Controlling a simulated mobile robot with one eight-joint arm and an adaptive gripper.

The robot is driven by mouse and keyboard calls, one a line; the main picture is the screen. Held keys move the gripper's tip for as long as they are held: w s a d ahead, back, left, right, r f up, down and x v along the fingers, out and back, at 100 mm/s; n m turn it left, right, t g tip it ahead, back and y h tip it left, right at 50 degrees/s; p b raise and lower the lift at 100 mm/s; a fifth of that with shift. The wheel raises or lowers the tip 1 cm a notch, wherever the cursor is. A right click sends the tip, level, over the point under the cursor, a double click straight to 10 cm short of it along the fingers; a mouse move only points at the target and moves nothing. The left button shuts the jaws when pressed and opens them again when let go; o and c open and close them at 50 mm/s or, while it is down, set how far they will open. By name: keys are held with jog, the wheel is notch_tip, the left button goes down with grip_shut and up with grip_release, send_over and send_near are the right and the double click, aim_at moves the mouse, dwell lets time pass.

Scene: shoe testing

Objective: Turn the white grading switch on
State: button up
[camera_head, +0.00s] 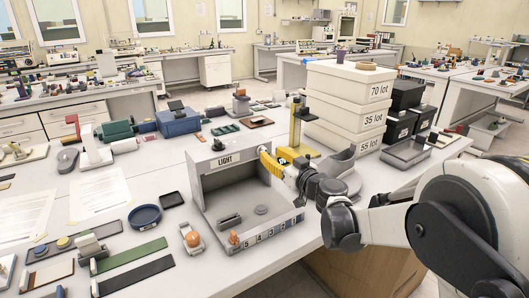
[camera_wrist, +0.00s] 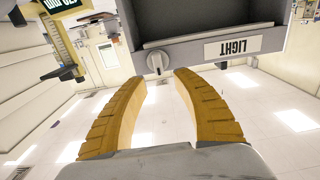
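A grey box labelled LIGHT (camera_head: 224,161) stands on the table, with its open front facing me. In the wrist view the picture is upside down, and the box front (camera_wrist: 205,48) carries a round pale grey-white knob (camera_wrist: 157,62) beside the LIGHT label. This knob appears to be the switch. My gripper (camera_head: 264,155) is at the upper right corner of the box and hides the knob in the head view. In the wrist view the yellow fingers (camera_wrist: 160,76) are apart with nothing between them. The knob shows just past the fingertips; I cannot tell whether they touch it.
Numbered tags line the box's front edge (camera_head: 265,235). White lot boxes (camera_head: 345,93) and a yellow stand (camera_head: 297,125) are behind my gripper.

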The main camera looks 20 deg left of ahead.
aim_at(266, 149)
jog(key=b+x, duration=0.1)
jog(key=x, duration=0.4)
jog(key=shift+c, duration=0.5)
jog(key=shift+d+r, duration=0.1)
grip_shut()
